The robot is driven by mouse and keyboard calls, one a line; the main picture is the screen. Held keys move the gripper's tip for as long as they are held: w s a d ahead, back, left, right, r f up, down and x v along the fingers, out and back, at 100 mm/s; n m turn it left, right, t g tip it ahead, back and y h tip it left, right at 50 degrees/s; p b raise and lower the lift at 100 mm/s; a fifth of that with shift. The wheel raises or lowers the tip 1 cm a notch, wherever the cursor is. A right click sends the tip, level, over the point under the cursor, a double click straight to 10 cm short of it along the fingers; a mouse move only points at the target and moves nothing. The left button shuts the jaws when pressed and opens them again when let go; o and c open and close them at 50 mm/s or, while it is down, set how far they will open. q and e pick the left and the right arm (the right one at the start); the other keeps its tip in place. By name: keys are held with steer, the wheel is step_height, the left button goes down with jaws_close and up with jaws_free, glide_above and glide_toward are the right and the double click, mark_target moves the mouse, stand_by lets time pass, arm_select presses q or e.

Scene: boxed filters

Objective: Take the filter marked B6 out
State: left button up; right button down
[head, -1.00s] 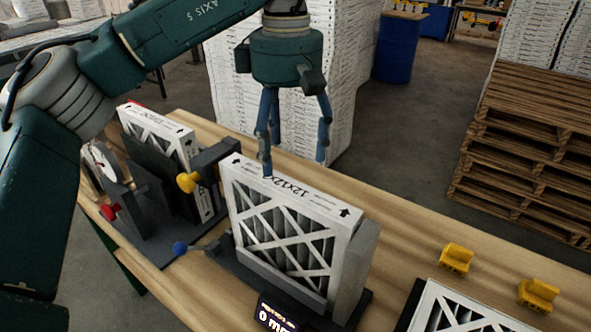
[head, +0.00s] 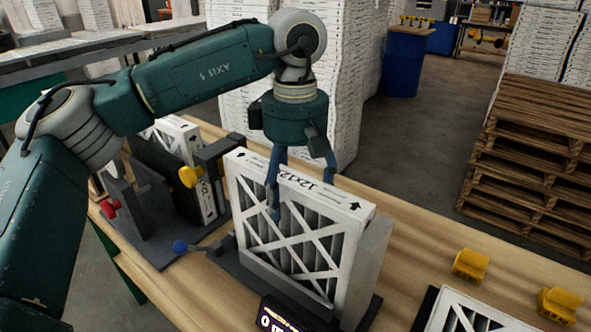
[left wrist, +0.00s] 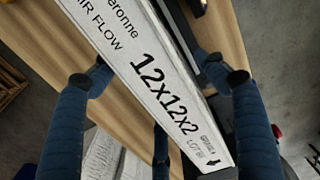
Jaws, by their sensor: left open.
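A white-framed filter (head: 290,236) with a cross-braced face and "12x12" on its top edge stands upright in a dark holder (head: 262,276) on the bench. My left gripper (head: 300,188) is open over its top edge, with one finger in front of the near face and another toward the far side. In the left wrist view the filter's top edge (left wrist: 140,75) runs between the open fingers (left wrist: 165,82), reading "12x12x2" and "AIR FLOW". Its small lot print is too small to read, so I cannot tell whether it says B6. My right gripper is out of view.
Another filter (head: 172,130) stands in a dark fixture with a yellow knob (head: 188,176) and red knob (head: 109,208) to the left. A filter (head: 462,315) lies front right near yellow blocks (head: 470,265).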

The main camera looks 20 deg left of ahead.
mark_target(292, 236)
arm_select(q)
steer(key=shift+f+p, duration=0.45)
steer(key=shift+f, duration=2.25)
steer(key=c, duration=1.3)
steer(key=shift+a, duration=0.1)
steer(key=shift+c, duration=0.2)
steer(key=shift+w+a+r, duration=0.15)
steer(key=shift+a, duration=0.1)
steer(key=shift+b, duration=0.3)
steer(key=o, duration=0.9)
